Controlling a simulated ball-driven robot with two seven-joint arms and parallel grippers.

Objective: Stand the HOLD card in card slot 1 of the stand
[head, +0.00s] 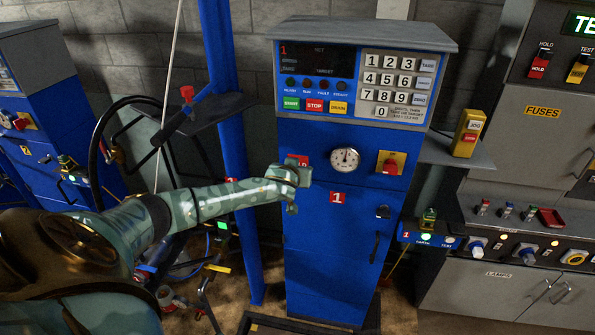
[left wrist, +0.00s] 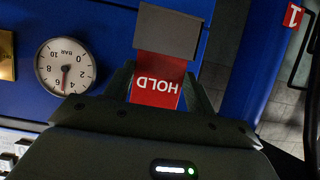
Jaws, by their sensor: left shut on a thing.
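The HOLD card is red with white lettering. In the left wrist view the HOLD card (left wrist: 156,93) stands between the fingers of my left gripper (left wrist: 160,85), its text upside down. A plain grey piece (left wrist: 168,30) adjoins its far end; I cannot tell whether it is part of the card. In the head view my left gripper (head: 290,178) is shut on the card in front of the blue scale cabinet (head: 330,250), left of the gauge. A red bit of the card (head: 298,160) shows above it. I cannot make out the stand or slot 1 for certain. My right gripper is out of view.
A round gauge (head: 345,160) and a red-yellow switch (head: 390,163) are right of my gripper. A red number 1 label (head: 338,197) is below. A blue post (head: 230,150) rises at left. A grey shelf (head: 450,152) holds a yellow box (head: 468,134).

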